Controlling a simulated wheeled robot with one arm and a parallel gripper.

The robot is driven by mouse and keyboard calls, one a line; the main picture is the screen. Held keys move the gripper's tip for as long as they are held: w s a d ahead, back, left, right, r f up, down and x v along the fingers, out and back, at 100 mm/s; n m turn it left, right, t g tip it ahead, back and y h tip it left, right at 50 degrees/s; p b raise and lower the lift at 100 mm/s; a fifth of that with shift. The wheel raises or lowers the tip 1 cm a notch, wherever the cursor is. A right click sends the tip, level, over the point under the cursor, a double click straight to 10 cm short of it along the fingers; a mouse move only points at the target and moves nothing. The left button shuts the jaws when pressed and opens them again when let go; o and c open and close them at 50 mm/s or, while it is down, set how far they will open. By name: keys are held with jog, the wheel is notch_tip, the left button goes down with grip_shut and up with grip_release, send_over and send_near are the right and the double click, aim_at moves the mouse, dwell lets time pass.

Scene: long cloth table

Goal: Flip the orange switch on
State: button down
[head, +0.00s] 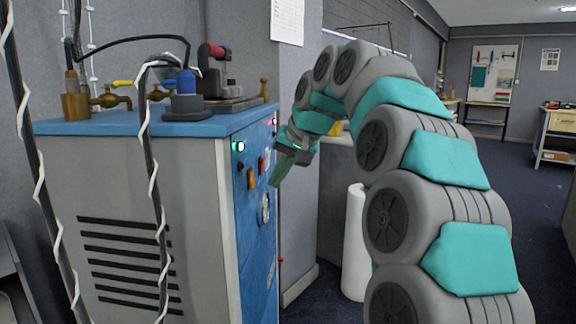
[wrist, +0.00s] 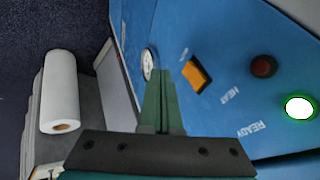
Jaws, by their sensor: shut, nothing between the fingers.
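The orange switch (head: 252,179) is on the blue front panel of a grey machine. In the wrist view the orange switch (wrist: 196,74) is a tilted rocker in a dark frame, near the word HEAT. My gripper (wrist: 160,75) is shut and empty. In the wrist view its green fingertips are to the left of the switch, between it and a round white gauge (wrist: 148,64). In the head view my gripper (head: 277,178) is in front of the panel, to the right of the switch. I cannot tell whether the fingertips touch the panel.
A glowing green light (wrist: 299,107) by the word READY and a dark red round light (wrist: 263,66) are on the panel. The blue machine top (head: 100,122) holds brass taps and other fittings. A white roll (head: 354,240) stands to the right of the machine.

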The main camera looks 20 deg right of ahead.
aim_at(252, 179)
jog(key=shift+w+a, duration=0.3)
jog(key=shift+a, duration=0.4)
jog(key=shift+w+a, duration=0.3)
jog(key=shift+a, duration=0.4)
jog(key=shift+f, duration=0.1)
jog(key=shift+a, duration=0.15)
jog(key=shift+r+p, duration=0.65)
jog(key=shift+r, duration=0.15)
